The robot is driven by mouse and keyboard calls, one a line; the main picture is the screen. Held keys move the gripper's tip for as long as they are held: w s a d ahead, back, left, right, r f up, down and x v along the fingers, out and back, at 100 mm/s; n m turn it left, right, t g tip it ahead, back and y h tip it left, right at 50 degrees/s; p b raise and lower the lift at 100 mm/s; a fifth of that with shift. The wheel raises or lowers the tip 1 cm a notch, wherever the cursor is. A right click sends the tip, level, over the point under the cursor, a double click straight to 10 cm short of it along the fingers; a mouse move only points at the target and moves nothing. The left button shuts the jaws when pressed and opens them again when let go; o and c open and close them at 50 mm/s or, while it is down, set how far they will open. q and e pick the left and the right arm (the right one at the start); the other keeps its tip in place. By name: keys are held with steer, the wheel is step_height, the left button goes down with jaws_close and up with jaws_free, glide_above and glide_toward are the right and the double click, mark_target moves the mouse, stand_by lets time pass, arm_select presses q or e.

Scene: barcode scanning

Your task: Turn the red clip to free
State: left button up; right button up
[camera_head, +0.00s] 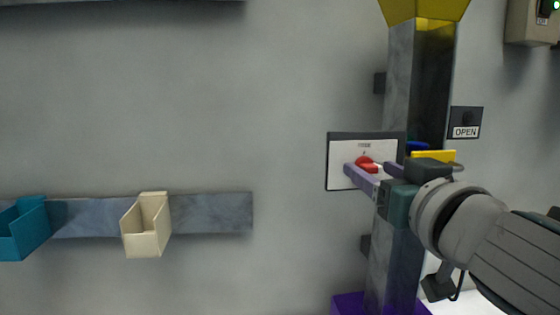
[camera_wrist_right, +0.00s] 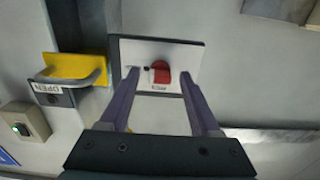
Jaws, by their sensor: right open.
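The red clip (camera_head: 366,163) is a small red piece on a white plate with a dark edge (camera_head: 340,150), mounted on the wall beside the grey post. It also shows in the right wrist view (camera_wrist_right: 160,73), between the tips of my right gripper (camera_wrist_right: 158,80). In the head view my right gripper (camera_head: 366,170) reaches in from the right, and its purple fingers are at the clip. The fingers are apart, with visible space on both sides of the clip in the wrist view. The small lettering on the plate is too blurred to read. My left gripper is not in view.
A grey post (camera_head: 400,80) with a yellow top stands right of the plate. A yellow piece (camera_head: 434,155) and an OPEN sign (camera_head: 466,131) are nearby. A teal bin (camera_head: 22,230) and a cream bin (camera_head: 146,228) hang on a wall rail at left. The wall between is clear.

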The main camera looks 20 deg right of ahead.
steer(key=shift+w, duration=0.15)
steer(key=shift+c, duration=0.4)
jaws_close()
